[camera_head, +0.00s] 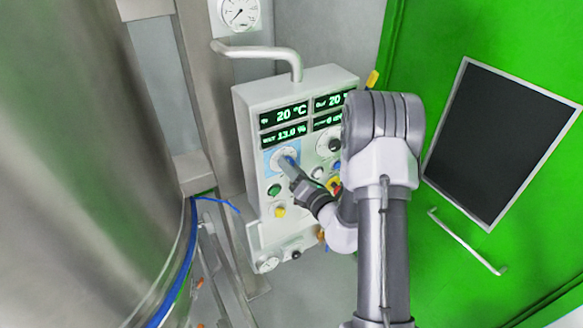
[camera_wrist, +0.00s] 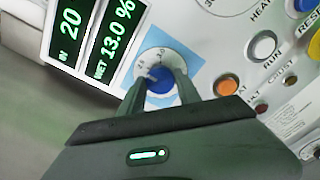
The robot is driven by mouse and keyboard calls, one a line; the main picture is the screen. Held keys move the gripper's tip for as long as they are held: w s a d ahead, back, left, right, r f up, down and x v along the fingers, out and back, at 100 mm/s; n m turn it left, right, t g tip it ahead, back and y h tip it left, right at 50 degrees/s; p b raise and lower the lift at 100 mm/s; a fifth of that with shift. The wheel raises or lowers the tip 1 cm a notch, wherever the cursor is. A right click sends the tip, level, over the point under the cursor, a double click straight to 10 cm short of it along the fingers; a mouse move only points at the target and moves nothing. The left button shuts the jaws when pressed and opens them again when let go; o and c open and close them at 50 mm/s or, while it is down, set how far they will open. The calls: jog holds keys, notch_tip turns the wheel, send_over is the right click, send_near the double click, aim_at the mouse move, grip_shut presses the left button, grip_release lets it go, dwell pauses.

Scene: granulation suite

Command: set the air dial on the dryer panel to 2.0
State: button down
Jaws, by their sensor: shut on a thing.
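The dryer panel (camera_head: 248,150) is a pale box with green-lit displays. On its left side a dial with a blue knob (camera_wrist: 161,82) and a white numbered ring (camera_wrist: 145,66) sits on a light blue square (camera_wrist: 188,66). My gripper (camera_wrist: 157,92) is shut on the blue knob, one finger on each side. In the head view my gripper (camera_head: 292,168) reaches the same dial from the lower right and covers part of it. The ring's numbers are too small and partly hidden, so I cannot read the setting or the dial's name.
A second dial with a black knob (camera_head: 334,145) sits to the right, partly behind my arm. A green button (camera_head: 274,190) and a yellow one (camera_head: 280,211) are below. In the wrist view an orange button (camera_wrist: 228,87) is close to my right finger. A steel vessel (camera_head: 75,170) fills the left.

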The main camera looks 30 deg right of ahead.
jog(key=c, duration=0.9)
grip_release()
jog(key=shift+o, duration=0.2)
jog(key=shift+s, duration=0.1)
jog(key=s+p, duration=0.4)
jog(key=s, duration=1.3)
jog(key=shift+d, duration=0.3)
jog(key=shift+s, duration=0.15)
